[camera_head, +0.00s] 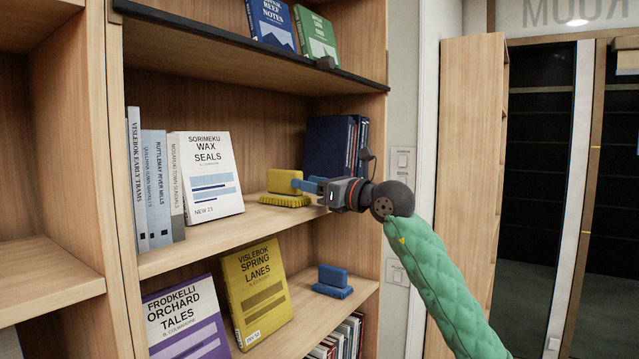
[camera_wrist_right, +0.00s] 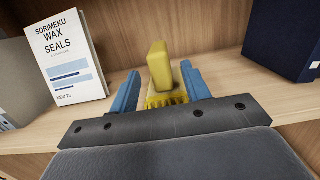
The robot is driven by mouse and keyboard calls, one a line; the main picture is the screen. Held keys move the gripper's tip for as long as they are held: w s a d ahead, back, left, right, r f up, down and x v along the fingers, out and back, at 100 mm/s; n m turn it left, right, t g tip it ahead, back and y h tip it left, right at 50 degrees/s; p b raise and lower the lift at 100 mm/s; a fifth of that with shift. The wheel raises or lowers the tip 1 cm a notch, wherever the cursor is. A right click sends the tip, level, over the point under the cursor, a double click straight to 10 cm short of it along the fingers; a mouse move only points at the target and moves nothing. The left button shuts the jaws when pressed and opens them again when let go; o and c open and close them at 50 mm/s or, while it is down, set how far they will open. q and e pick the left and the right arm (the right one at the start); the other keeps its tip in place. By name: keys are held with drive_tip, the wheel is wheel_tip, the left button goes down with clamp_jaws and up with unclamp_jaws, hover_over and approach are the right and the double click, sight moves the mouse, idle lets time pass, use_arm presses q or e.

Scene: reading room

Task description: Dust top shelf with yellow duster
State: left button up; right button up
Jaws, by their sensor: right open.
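The yellow duster (camera_head: 284,186) sits on the middle shelf (camera_head: 214,233), with a block-like handle on top and a bristled base below. My right gripper (camera_head: 306,187) reaches in from the right at the duster. In the right wrist view the duster (camera_wrist_right: 161,72) stands between the two blue fingers (camera_wrist_right: 158,90), which are open, one on each side of it. The fingers do not visibly grip it. The top shelf (camera_head: 250,62) has a dark front edge and holds a blue book and a green book. My left gripper is not in view.
A white book (camera_head: 207,172) and several upright books stand left of the duster. Dark blue books (camera_head: 328,146) stand behind my right gripper. A blue duster (camera_head: 332,281) lies on the lower shelf with a yellow book (camera_head: 257,293) and a purple one.

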sight(301, 173)
drive_tip(key=x, duration=0.4)
drive_tip(key=shift+w+a, duration=0.15)
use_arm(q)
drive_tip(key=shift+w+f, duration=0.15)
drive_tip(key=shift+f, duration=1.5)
use_arm(e)
drive_tip(key=shift+x, duration=0.9)
clamp_jaws()
use_arm(q)
drive_tip(key=shift+p, duration=0.3)
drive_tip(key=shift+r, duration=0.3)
use_arm(e)
drive_tip(key=shift+r, duration=1)
